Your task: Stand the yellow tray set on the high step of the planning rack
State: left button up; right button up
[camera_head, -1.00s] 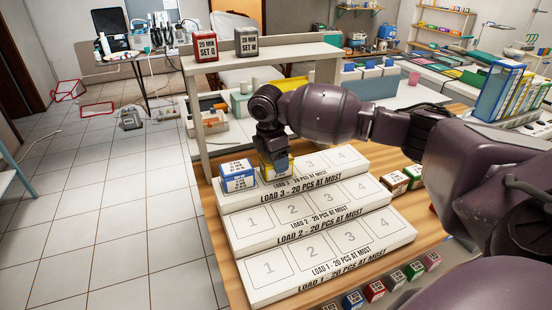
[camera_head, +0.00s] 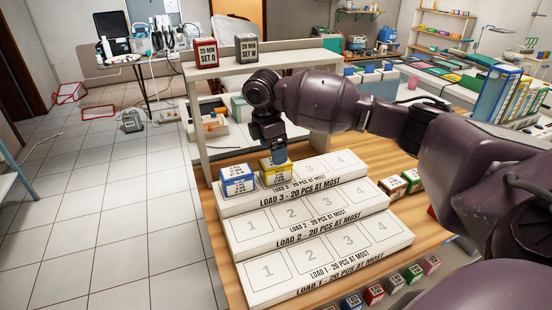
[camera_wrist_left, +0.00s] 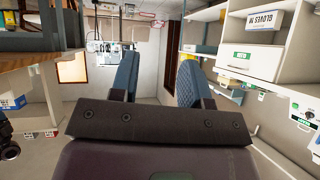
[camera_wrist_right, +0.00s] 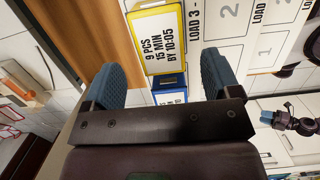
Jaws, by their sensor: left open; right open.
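The yellow tray set (camera_head: 275,171), a white block with yellow edges, stands on the high step of the white planning rack (camera_head: 345,162), marked LOAD 3, right beside the blue tray set (camera_head: 238,180). My right gripper (camera_head: 279,153) is just above and behind it, with its fingers apart. In the right wrist view the yellow set (camera_wrist_right: 158,38) shows its label, 9 PCS, 15 MIN, BY 10:05, beyond the open fingers (camera_wrist_right: 163,80); no contact shows. My left gripper (camera_wrist_left: 155,85) is open and empty, away from the rack; it is not in the head view.
Red SET Q (camera_head: 203,53) and grey SET W (camera_head: 246,47) boxes stand on the shelf (camera_head: 290,57) above the rack. Small coloured boxes (camera_head: 374,293) line the front; brown and green ones (camera_head: 392,188) sit at right. The two lower steps are empty.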

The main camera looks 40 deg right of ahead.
aim_at(269, 163)
notch_tip(269, 163, up, 7)
jog(key=a, duration=0.1)
jog(key=shift+p, duration=0.4)
jog(key=shift+w+f, duration=0.1)
